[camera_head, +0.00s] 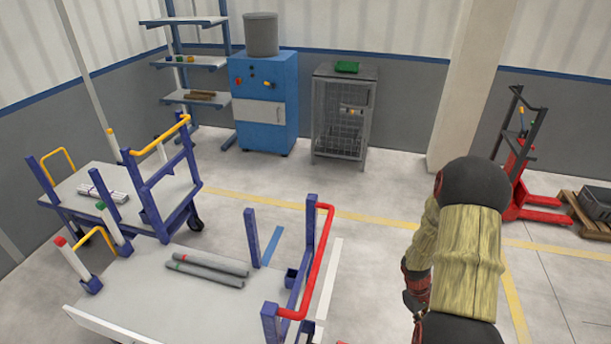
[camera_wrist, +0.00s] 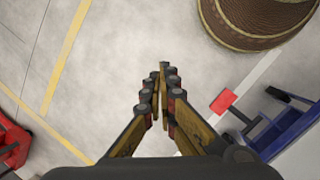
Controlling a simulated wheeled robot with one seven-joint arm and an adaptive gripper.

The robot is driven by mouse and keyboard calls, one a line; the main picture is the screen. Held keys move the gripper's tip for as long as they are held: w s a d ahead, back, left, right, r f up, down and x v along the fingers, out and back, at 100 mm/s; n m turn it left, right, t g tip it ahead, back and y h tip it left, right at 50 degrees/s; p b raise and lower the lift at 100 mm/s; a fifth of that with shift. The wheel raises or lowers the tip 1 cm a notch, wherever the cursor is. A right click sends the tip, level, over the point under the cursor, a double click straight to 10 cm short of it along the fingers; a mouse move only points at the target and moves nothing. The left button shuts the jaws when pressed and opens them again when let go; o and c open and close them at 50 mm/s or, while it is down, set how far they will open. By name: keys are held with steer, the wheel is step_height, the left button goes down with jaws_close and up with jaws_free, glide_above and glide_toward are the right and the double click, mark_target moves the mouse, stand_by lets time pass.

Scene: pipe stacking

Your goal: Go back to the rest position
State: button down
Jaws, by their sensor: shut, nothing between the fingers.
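My gripper (camera_wrist: 160,95) shows in the wrist view with its fingertips together and nothing between them. It hangs over bare grey floor. In the head view my arm stands at the right, and the gripper's fingertips are not clearly seen there. Two grey pipes (camera_head: 208,266), one with a red mark and one with a green mark, lie side by side on the near cart (camera_head: 150,300). The arm is to the right of this cart, apart from the pipes.
A second cart (camera_head: 75,195) with light bars (camera_head: 104,187) stands behind at the left. A red rail (camera_head: 318,262) rises at the near cart's right end. A blue cabinet (camera_head: 265,100), a wire cage (camera_head: 342,112) and a red pallet jack (camera_head: 522,165) stand farther back. The middle floor is clear.

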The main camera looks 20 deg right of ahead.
steer(key=s+a+r+t, duration=0.1)
steer(key=a+r+t, duration=0.2)
steer(key=a+r, duration=0.8)
steer(key=s+a+r+t+y, duration=0.1)
steer(key=s+a+r+t, duration=0.1)
steer(key=a+r, duration=0.9)
steer(key=s+a+r+t+y, duration=0.1)
steer(key=a+r+t, duration=0.2)
steer(key=a+r, duration=0.8)
step_height(320, 180, up, 9)
steer(key=shift+s+a+r+t, duration=0.1)
steer(key=shift+s+a+t, duration=0.2)
steer(key=shift+a, duration=0.05)
